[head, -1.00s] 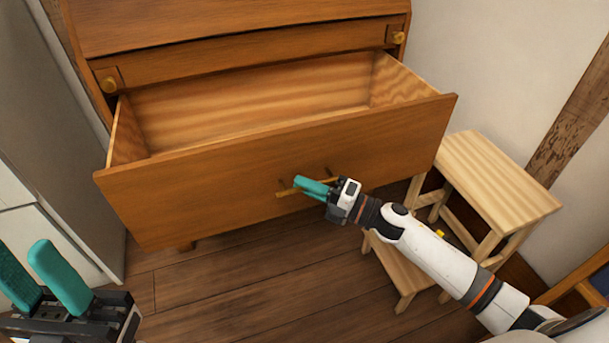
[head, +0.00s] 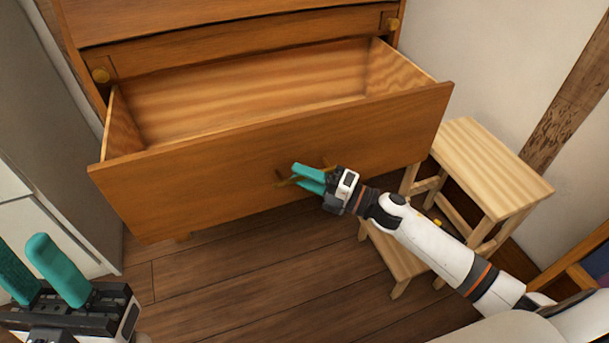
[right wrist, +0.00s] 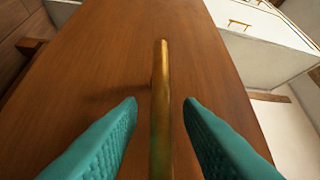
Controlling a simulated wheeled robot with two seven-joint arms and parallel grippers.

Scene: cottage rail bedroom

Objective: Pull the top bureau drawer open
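The top bureau drawer (head: 200,189) is pulled well out of the wooden bureau (head: 240,22), and its bare inside looks empty. A brass bar handle (right wrist: 161,110) runs across its front. My right gripper (head: 308,178) is at the handle with its teal fingers open. In the right wrist view the handle lies between the fingers, with a gap on each side. My left gripper (head: 38,272) is open and empty at the lower left of the head view, apart from the drawer.
A light wooden step stool (head: 490,165) stands right of the drawer, close to my right arm. A grey panel and white cabinet (head: 45,240) are at the left. Plank floor (head: 230,285) in front of the bureau is clear.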

